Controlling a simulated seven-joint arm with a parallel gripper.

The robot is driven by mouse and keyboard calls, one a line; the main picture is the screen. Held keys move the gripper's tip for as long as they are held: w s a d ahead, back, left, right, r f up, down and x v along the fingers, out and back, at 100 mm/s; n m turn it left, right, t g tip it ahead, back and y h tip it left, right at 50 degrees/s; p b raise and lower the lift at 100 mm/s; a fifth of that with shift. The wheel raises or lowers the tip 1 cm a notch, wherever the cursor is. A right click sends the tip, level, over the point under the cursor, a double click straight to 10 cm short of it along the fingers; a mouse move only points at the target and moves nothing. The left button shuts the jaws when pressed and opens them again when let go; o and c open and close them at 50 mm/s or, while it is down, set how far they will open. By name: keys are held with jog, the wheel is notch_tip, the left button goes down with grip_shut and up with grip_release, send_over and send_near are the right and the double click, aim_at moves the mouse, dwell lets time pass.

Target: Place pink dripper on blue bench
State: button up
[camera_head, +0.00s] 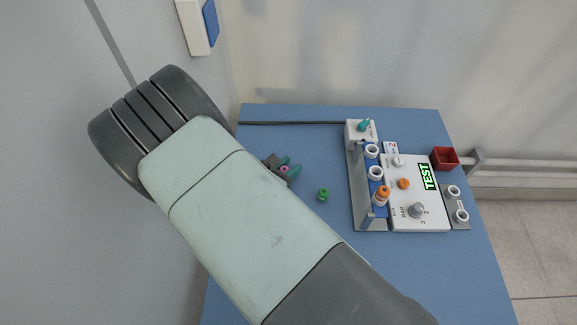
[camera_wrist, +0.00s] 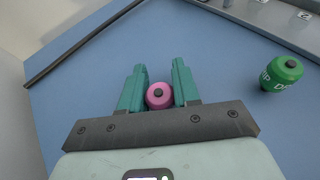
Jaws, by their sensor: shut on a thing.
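I cannot tell whether the dripper touches the bench surface. The blue bench also fills most of the wrist view (camera_wrist: 225,70).
A green dripper (camera_head: 323,194) stands on the bench right of my gripper. Further right are a grey rack (camera_head: 361,190) with white cups and an orange dripper (camera_head: 383,192), a test panel (camera_head: 432,212) and a red box (camera_head: 445,158). A dark rod (camera_head: 300,123) lies along the back.

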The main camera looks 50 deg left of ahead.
jog(key=shift+f, duration=0.15)
jog(key=o, duration=1)
jog(key=shift+r, duration=0.25)
jog(key=v, duration=0.7)
jog(key=shift+s, duration=0.25)
